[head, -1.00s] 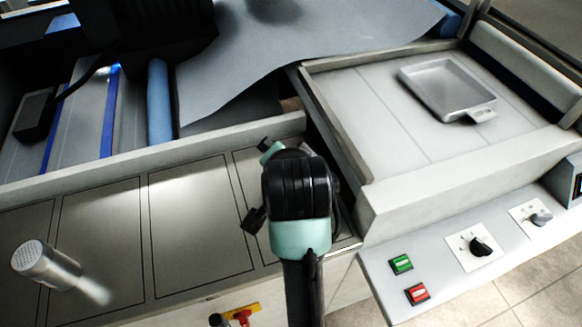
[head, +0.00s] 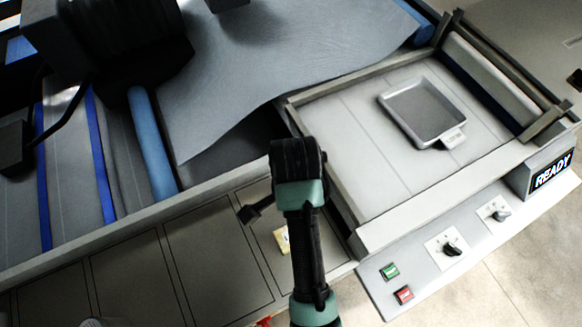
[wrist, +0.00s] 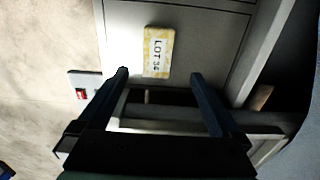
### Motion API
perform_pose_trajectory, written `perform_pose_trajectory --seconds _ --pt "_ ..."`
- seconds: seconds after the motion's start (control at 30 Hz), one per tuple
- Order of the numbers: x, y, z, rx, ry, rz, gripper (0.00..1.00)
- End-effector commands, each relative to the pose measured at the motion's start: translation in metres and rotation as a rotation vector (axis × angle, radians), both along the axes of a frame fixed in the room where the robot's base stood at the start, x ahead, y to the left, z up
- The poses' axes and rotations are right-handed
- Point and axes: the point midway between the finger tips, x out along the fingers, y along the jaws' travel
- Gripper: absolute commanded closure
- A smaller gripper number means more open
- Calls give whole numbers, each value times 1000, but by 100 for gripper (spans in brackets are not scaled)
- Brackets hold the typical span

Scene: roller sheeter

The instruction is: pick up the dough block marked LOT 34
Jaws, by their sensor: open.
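The dough block (wrist: 158,52) is a small pale yellow rectangle with a white label reading LOT 34. It lies on a grey panelled surface in the wrist view. In the head view the block (head: 282,240) shows partly, just left of my arm, which hides the rest. My gripper (wrist: 160,75) is open and empty. In the wrist view its two dark fingers stand apart, and the block appears between and beyond their tips. I cannot tell how high the fingers are above it.
A raised tray bed (head: 362,150) at the right holds a grey pan (head: 425,112). Below it is a control panel with a green button (head: 389,271), a red button (head: 403,294) and knobs. A READY display (head: 551,173) is at far right. Blue rollers (head: 152,150) and a grey sheet lie behind.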

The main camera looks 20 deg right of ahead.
Motion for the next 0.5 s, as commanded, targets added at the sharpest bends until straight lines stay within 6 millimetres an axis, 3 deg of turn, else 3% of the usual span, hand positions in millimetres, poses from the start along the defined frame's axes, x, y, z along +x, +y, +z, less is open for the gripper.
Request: perform_pose_trajectory --seconds 0.03,0.3,0.5 --pt "0 0 -13 0 1 0 0" --pt "-1 0 -52 1 3 1 0" --pt "0 -1 -70 0 -1 0 0"
